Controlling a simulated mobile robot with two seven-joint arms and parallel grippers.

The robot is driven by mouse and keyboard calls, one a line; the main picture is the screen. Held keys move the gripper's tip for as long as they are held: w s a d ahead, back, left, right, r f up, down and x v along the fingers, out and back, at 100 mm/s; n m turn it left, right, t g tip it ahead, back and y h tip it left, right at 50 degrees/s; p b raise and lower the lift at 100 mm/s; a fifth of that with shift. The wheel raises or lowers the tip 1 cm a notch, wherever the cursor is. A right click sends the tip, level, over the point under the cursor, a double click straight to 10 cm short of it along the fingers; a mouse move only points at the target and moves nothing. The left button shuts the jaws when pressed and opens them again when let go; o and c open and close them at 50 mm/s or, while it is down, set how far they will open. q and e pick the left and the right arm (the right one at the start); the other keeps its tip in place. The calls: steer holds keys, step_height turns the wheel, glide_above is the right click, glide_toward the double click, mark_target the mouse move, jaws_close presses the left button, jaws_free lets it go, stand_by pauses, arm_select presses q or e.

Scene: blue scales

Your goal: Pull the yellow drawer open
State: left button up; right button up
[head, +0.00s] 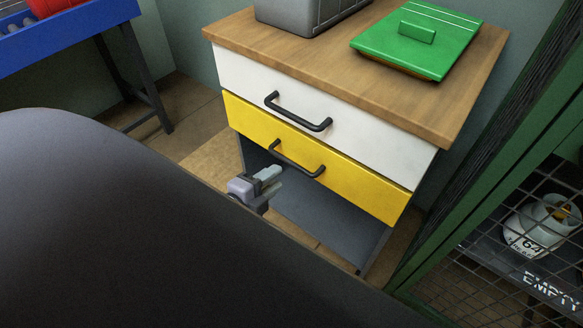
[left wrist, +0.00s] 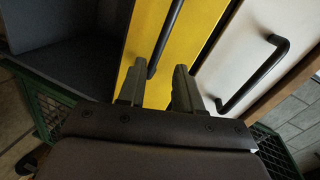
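The yellow drawer (head: 340,178) is the lower drawer of a wood-topped cabinet, and its front looks flush with the white drawer above. Its dark bar handle (head: 297,160) runs across the front. My left gripper (head: 271,178) is just below and in front of the handle's left part. In the left wrist view, my left gripper (left wrist: 157,72) is open, with its two fingers apart. The handle (left wrist: 166,36) ends between the fingertips in that picture, over the yellow front (left wrist: 190,45). I cannot tell whether the fingers touch it. My right gripper is not in view.
The white drawer (head: 320,110) has a similar dark handle (head: 298,112). A green lid-like box (head: 440,45) and a grey case (head: 300,15) stand on the cabinet top. An open shelf (head: 320,215) is below. A green mesh cage (head: 480,190) stands close on the right.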

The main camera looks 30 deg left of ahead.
mark_target(292, 162)
arm_select(q)
steer(key=shift+w+a+f+m+t+b, duration=0.1)
steer(key=shift+w+f+m+b, duration=0.25)
steer(key=shift+w, duration=1.05)
steer(key=shift+w+d+f+m+t+b, duration=0.1)
steer(key=shift+w+f+m, duration=0.3)
steer(key=shift+w, duration=1.05)
steer(key=shift+w+a+f+m+t+b, duration=0.1)
steer(key=shift+w+f+m+b, duration=0.25)
steer(key=shift+w, duration=1.05)
steer(key=shift+f, duration=0.1)
jaws_close()
